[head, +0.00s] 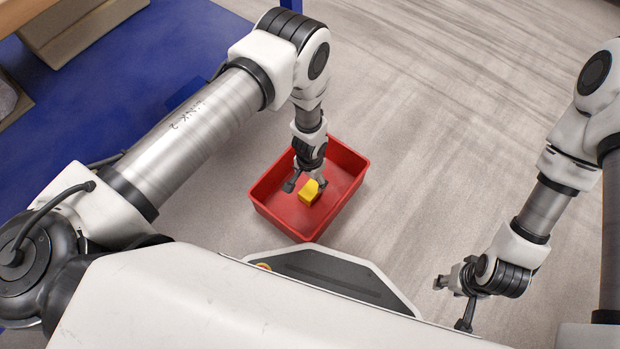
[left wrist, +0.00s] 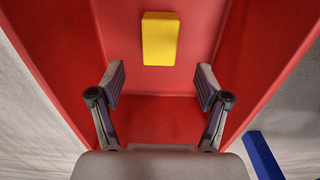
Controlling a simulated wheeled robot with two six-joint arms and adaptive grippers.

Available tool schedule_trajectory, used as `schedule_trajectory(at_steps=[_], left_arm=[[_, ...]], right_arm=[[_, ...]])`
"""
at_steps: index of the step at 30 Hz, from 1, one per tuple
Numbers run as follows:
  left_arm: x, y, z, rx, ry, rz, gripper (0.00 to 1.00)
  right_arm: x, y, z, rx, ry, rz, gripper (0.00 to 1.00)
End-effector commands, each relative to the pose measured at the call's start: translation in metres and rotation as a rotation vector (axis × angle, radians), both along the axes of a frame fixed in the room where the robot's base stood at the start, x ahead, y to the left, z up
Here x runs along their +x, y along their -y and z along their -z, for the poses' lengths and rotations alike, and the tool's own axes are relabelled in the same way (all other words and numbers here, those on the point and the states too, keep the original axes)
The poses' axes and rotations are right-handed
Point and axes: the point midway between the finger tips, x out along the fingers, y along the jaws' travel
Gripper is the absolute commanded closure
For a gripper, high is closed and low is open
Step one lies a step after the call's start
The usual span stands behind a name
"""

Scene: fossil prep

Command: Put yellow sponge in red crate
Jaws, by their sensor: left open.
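The yellow sponge (head: 309,191) is inside the red crate (head: 272,211), seen in the head view below my left gripper (head: 306,190). In the left wrist view the sponge (left wrist: 160,39) lies beyond the fingertips, against the red of the crate (left wrist: 257,75). My left gripper (left wrist: 160,86) is open and empty, its two fingers apart with a gap between them and the sponge. My right gripper (head: 452,302) is away to the lower right in the head view, clear of the crate; its fingers look spread with nothing between them.
The crate stands on the grey floor (head: 430,130), which is clear around it. A blue surface (head: 110,95) with a tan box (head: 75,28) on it lies at the upper left. A blue bar (left wrist: 263,155) shows at the lower right of the left wrist view.

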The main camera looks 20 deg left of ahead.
Motion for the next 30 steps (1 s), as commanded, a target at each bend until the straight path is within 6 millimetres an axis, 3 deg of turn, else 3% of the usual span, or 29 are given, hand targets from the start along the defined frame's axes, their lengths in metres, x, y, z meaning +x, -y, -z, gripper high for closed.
schedule_trajectory(at_steps=[1,4,13,16,20,24,27,30], left_arm=[[0.000,0.000,-0.019,0.000,-0.001,-0.002,0.24],[-0.001,0.000,-0.029,0.000,-0.001,0.000,0.24],[-0.001,0.000,-0.029,0.000,-0.001,-0.001,0.24],[-0.011,-0.011,-0.032,0.003,-0.004,-0.023,0.24],[-0.063,-0.055,-0.050,0.007,-0.010,-0.122,0.24],[-0.144,-0.097,-0.097,0.004,-0.010,-0.272,0.24],[-0.187,-0.109,-0.131,-0.003,-0.008,-0.349,0.24],[-0.207,-0.112,-0.150,-0.006,-0.004,-0.386,0.24]], right_arm=[[0.000,0.000,-0.018,0.000,0.000,0.000,0.60],[0.000,0.000,-0.027,0.000,0.000,0.000,0.60],[0.000,0.000,-0.026,0.000,0.000,0.000,0.60],[0.000,0.000,-0.027,0.000,0.000,0.001,0.60],[0.000,0.000,-0.027,0.000,0.000,0.001,0.60],[0.000,0.000,-0.027,0.000,0.000,0.000,0.60],[0.000,0.000,-0.026,0.000,0.000,0.000,0.60],[0.000,0.000,-0.026,0.000,0.000,0.000,0.60]])
